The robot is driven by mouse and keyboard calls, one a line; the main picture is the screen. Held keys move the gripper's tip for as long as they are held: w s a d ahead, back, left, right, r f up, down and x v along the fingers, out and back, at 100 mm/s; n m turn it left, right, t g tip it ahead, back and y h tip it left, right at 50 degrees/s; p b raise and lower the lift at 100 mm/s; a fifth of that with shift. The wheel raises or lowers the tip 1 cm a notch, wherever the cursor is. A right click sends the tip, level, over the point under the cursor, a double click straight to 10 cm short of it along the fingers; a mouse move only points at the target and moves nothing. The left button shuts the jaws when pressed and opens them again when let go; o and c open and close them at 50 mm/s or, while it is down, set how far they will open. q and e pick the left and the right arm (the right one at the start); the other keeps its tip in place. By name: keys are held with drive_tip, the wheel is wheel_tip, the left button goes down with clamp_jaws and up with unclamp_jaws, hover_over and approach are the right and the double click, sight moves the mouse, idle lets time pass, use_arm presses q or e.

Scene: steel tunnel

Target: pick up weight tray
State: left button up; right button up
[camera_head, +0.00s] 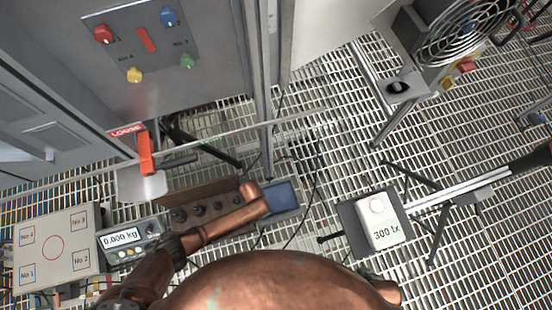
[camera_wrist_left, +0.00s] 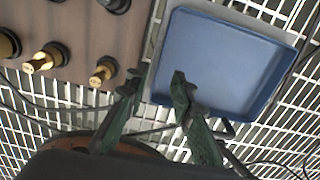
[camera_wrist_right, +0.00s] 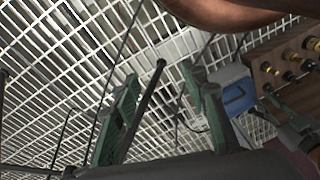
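A shallow blue tray (camera_head: 284,197) lies beside the right end of a brown rack. In the left wrist view the blue tray (camera_wrist_left: 225,60) fills the upper right. My left gripper (camera_wrist_left: 159,76) is open, its green fingers apart near the tray's left edge; contact cannot be told. The brown rack (camera_wrist_left: 85,20) holds several gold-and-black weights. In the right wrist view the blue tray (camera_wrist_right: 238,94) is beyond the right finger. My right gripper (camera_wrist_right: 160,73) is open and empty-looking, with a dark rod or cable showing between its fingers. The head view hides the fingers of both grippers.
A scale display (camera_head: 120,239) reads 0.000 kg, beside a marked plate (camera_head: 54,248). A light meter (camera_head: 382,222) reads 300 lx on a dark stand at the right. A grey cabinet (camera_head: 210,80) stands behind. Thin cables cross the grating floor near the tray.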

use_arm(q)
wheel_tip(320, 180, down, 5)
drive_tip(key=b, duration=0.3)
drive_tip(key=shift+s+a, duration=0.1)
drive_tip(key=shift+f+b, duration=0.25)
drive_tip(key=shift+b, duration=0.15)
use_arm(e)
drive_tip(key=w+a+f+t+y, duration=0.1)
drive_tip(key=w+a+f+t, duration=0.2)
drive_tip(key=w+f, duration=0.3)
drive_tip(key=shift+a+f+y, duration=0.25)
drive_tip(key=shift+a+y, duration=0.05)
drive_tip(key=shift+a, duration=0.55)
use_arm(q)
clamp_jaws()
